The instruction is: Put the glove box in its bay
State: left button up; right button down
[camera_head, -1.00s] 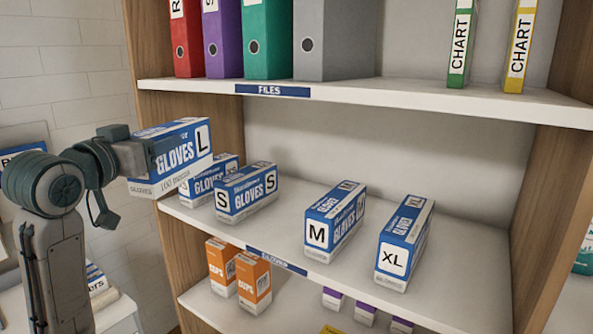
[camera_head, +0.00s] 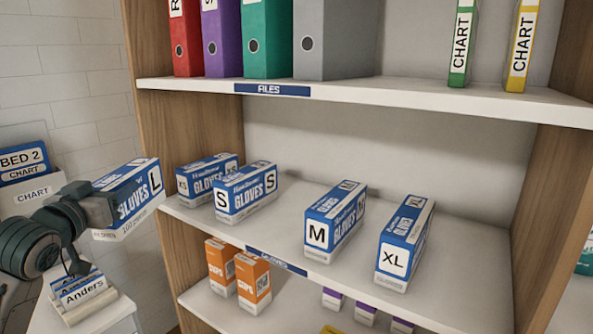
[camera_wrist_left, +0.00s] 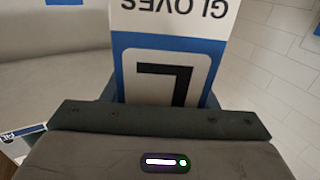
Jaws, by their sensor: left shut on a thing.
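My left gripper (camera_head: 100,208) is shut on the blue and white L glove box (camera_head: 137,198), held in the air left of the shelf unit. The L end faces the shelf side; the box also fills the upper middle of the left wrist view (camera_wrist_left: 172,62). On the gloves shelf (camera_head: 285,215) stand an XS-side glove box (camera_head: 205,178) at the far left, an S box (camera_head: 245,193), an M box (camera_head: 335,222) and an XL box (camera_head: 405,243). A wide gap lies between S and M, a narrower one between M and XL. My right gripper is not in view.
The files shelf (camera_head: 400,97) with binders and chart folders is above. Orange boxes (camera_head: 252,280) stand on the shelf below. The unit's left side panel (camera_head: 190,105) is near the held box. A chart holder (camera_head: 35,190) and an Anders card (camera_head: 85,290) are at left.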

pick_arm(q)
jog(key=s+d+f+m+h, duration=0.1)
jog(key=s+f, duration=0.1)
jog(key=f, duration=0.7)
jog(key=s+d+f+h, duration=0.1)
jog(key=s+d+f, duration=0.1)
jog(key=f, duration=0.7)
jog(key=s+d+f+m+g+h, duration=0.1)
jog(key=s+d+f+m+h, duration=0.15)
jog(key=s+f, duration=1.1)
jog(key=shift+d+f+n+t+y, duration=0.65)
jog(key=shift+d+n+y, duration=1.9)
jog(key=shift+d, duration=2.2)
notch_tip(320, 180, down, 6)
jog(key=b, duration=0.6)
jog(key=shift+w+m+y, duration=0.2)
jog(key=shift+m+y, duration=0.1)
jog(key=shift+m, duration=0.1)
jog(key=shift+f, duration=0.1)
